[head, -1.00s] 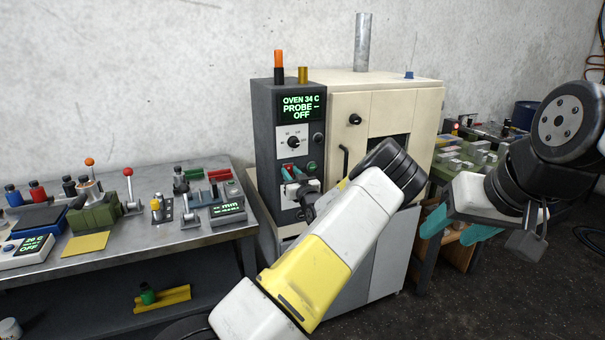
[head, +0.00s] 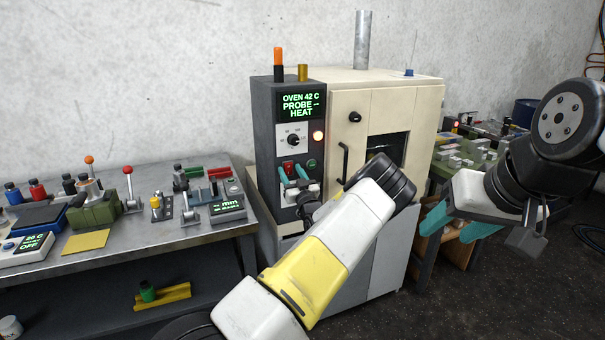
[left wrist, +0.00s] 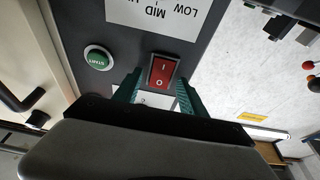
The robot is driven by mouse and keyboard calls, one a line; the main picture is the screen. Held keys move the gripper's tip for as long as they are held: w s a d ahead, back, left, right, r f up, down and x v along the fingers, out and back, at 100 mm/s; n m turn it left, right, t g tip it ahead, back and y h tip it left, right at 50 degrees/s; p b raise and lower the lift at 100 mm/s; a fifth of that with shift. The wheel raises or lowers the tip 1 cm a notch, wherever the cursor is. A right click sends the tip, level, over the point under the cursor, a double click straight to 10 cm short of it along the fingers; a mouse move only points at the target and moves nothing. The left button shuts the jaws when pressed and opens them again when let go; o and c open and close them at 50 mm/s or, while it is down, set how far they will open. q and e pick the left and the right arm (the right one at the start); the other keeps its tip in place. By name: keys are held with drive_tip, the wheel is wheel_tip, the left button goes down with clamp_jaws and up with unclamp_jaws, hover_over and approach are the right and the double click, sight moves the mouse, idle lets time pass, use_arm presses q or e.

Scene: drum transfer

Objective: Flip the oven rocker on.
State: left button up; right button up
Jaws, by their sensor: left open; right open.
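The oven (head: 385,97) is a cream cabinet with a dark control panel. Its display (head: 301,106) reads OVEN 42 C, PROBE --, HEAT, and an orange lamp (head: 318,136) glows beside the dial. The red rocker (head: 289,167) is on the panel below the dial. In the left wrist view the rocker (left wrist: 163,71), marked I and O, lies between and just ahead of the teal fingers. My left gripper (head: 293,176) is open in front of the panel, holding nothing. My right gripper (head: 452,226) is open and empty, right of the oven.
A green START button (left wrist: 98,58) is close beside the rocker. The oven door handle (head: 343,163) is to the right of the panel. A metal bench (head: 120,252) with several devices stands at the left, and a green table with parts is behind my right arm.

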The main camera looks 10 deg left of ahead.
use_arm(q)
drive_tip(key=v, duration=0.7)
drive_tip(key=shift+s+d, duration=0.2)
drive_tip(key=shift+s, duration=0.15)
drive_tip(key=shift+f, duration=0.1)
drive_tip(key=s+d+r+m+g+h, duration=0.1)
drive_tip(key=s+d+r+g+h, duration=0.25)
drive_tip(key=s+r+h, duration=0.4)
drive_tip(key=s+d+r+m+g+h, duration=0.1)
drive_tip(key=s+d+r+g+h, duration=0.2)
drive_tip(key=s+r+g+h, duration=0.35)
drive_tip(key=s+r+m, duration=0.2)
drive_tip(key=s, duration=1.2)
drive_tip(key=s+a+r+m+g, duration=0.1)
drive_tip(key=s+r+m, duration=0.2)
drive_tip(key=s, duration=1.1)
drive_tip(key=shift+a+g, duration=0.15)
drive_tip(key=shift+g, duration=0.15)
